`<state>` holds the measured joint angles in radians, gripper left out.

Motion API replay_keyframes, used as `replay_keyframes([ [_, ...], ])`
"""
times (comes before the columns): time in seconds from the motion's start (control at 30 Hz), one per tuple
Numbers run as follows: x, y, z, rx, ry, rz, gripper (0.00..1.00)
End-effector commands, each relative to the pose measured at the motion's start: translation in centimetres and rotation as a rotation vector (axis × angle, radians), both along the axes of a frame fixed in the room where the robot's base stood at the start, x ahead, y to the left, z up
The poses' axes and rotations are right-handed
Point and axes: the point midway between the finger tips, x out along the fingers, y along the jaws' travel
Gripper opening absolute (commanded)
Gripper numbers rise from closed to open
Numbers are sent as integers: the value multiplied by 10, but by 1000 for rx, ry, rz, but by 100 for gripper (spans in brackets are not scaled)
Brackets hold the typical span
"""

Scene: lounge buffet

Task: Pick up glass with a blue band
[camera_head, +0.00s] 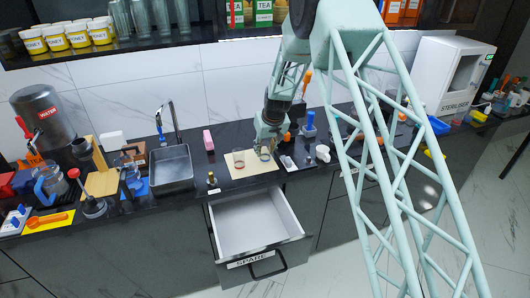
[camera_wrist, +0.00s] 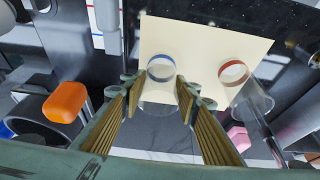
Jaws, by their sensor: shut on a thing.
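The clear glass with a blue band (camera_wrist: 161,70) stands on a cream mat (camera_wrist: 205,38) in the wrist view. My gripper (camera_wrist: 160,84) has one finger on each side of this glass and is shut on it. In the head view the blue-banded glass (camera_head: 264,156) shows just below my gripper (camera_head: 266,147), at the right part of the cream mat (camera_head: 250,171). A clear glass with a red band (camera_wrist: 234,73) stands apart on the same mat, and it also shows in the head view (camera_head: 239,161).
An open, empty drawer (camera_head: 250,222) labelled SPARE juts out below the mat. A metal sink (camera_head: 171,168) is to the left. A white mug (camera_head: 322,153) and a blue-handled item (camera_head: 308,128) stand to the right. An orange-topped item (camera_wrist: 67,102) is near my gripper.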

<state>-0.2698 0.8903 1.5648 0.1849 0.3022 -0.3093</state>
Motion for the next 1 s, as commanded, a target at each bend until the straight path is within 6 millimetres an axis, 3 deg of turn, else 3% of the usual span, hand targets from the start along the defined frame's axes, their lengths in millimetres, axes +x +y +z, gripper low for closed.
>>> replay_keyframes([
  [0.27, 0, 0, 7, 0, -1, 0, 16],
  [0.7, 0, 0, 37, 0, -1, 1, 16],
  [1.0, -29, 2, 38, 0, 0, 0, 16],
])
